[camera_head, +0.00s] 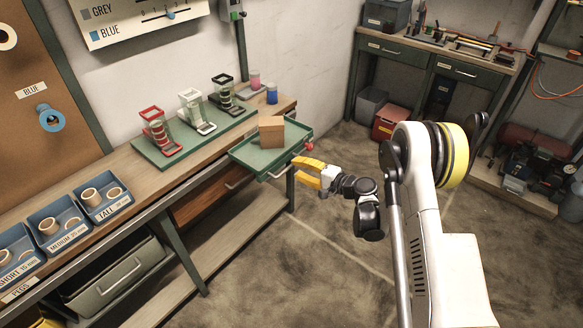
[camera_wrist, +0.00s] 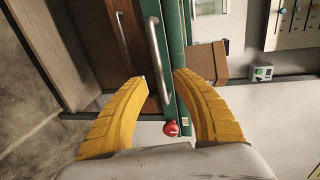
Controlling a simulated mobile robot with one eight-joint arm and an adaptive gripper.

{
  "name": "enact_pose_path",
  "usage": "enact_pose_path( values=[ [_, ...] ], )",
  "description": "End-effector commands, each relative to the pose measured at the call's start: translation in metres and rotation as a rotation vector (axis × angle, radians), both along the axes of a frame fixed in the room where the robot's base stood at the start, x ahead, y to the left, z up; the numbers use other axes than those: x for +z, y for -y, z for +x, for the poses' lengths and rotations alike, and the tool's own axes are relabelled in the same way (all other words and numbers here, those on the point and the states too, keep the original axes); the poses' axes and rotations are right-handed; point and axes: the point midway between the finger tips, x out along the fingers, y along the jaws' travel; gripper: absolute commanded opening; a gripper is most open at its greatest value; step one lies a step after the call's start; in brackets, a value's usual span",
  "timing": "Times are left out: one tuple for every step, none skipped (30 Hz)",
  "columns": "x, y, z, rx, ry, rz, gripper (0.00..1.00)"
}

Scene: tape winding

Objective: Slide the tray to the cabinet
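The green tray (camera_head: 243,156) sits at the right end of the wooden workbench and juts past its front edge. A brown box (camera_head: 271,132) stands on it. A red knob (camera_head: 309,146) is at the tray's right side; it also shows in the wrist view (camera_wrist: 171,129). My gripper (camera_head: 295,170) is open with yellow fingers, just off the tray's front right corner. In the wrist view, the tray's green front (camera_wrist: 164,48) and silver handle (camera_wrist: 155,50) appear between the fingertips, with no clear contact. A green cabinet (camera_head: 400,65) with drawers stands at the back right.
The workbench (camera_head: 150,185) holds a green board (camera_head: 188,142) with three spool stands, and blue peg bins (camera_head: 60,225) to the left. A blue jar (camera_head: 272,93) stands behind the tray. The concrete floor between bench and cabinet is largely clear.

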Motion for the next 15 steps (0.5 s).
enact_pose_path(
  values=[
    [-0.005,-0.008,0.005,0.001,0.000,0.000,0.32],
    [-0.005,-0.011,0.008,0.001,0.000,0.000,0.32],
    [-0.006,-0.015,0.011,0.002,0.000,0.000,0.32],
    [-0.007,-0.018,0.013,0.002,-0.001,0.001,0.32],
    [-0.007,-0.020,0.015,0.001,-0.001,0.001,0.32],
    [-0.007,-0.022,0.017,0.000,-0.001,0.001,0.32],
    [-0.007,-0.024,0.018,0.000,-0.001,0.001,0.32],
    [-0.007,-0.024,0.019,0.000,-0.001,0.001,0.32],
    [-0.007,-0.025,0.020,-0.001,-0.001,0.000,0.32],
    [-0.007,-0.026,0.020,-0.001,-0.001,0.000,0.32],
    [-0.007,-0.026,0.021,-0.001,-0.001,0.000,0.32],
    [-0.007,-0.026,0.021,-0.001,-0.001,0.000,0.32],
    [-0.007,-0.026,0.021,-0.001,-0.001,0.000,0.32],
    [-0.006,-0.026,0.021,-0.001,-0.001,0.000,0.32],
    [-0.006,-0.026,0.021,-0.001,-0.001,0.000,0.32]
  ],
)
